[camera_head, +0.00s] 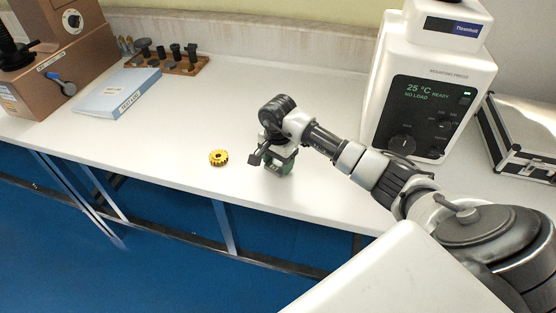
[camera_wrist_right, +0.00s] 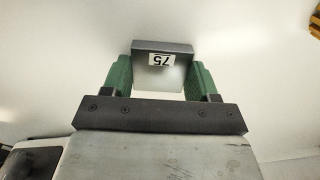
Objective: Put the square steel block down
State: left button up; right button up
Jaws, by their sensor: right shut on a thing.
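The square steel block (camera_wrist_right: 161,68) is grey, with a white label reading 75. In the right wrist view it sits between the two green fingers of my right gripper (camera_wrist_right: 160,80), which is shut on it. In the head view my right gripper (camera_head: 279,166) points down at the white bench top (camera_head: 215,125), near its front edge. The block is mostly hidden there by the gripper. I cannot tell whether the block touches the bench. My left gripper is not in view.
A yellow gear-like ring (camera_head: 219,157) lies left of the gripper. A white tester (camera_head: 425,85) stands at the right, with a case (camera_head: 525,140) beyond it. A blue binder (camera_head: 118,93), a wooden holder (camera_head: 185,66) and a brown machine (camera_head: 60,55) are at the left. The bench middle is clear.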

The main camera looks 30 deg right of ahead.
aim_at(278, 164)
jog(key=shift+f, duration=0.15)
jog(key=o, duration=1.2)
jog(key=shift+c, duration=0.2)
notch_tip(278, 164, up, 12)
jog(key=shift+r+b, duration=0.2)
jog(key=shift+b, duration=0.2)
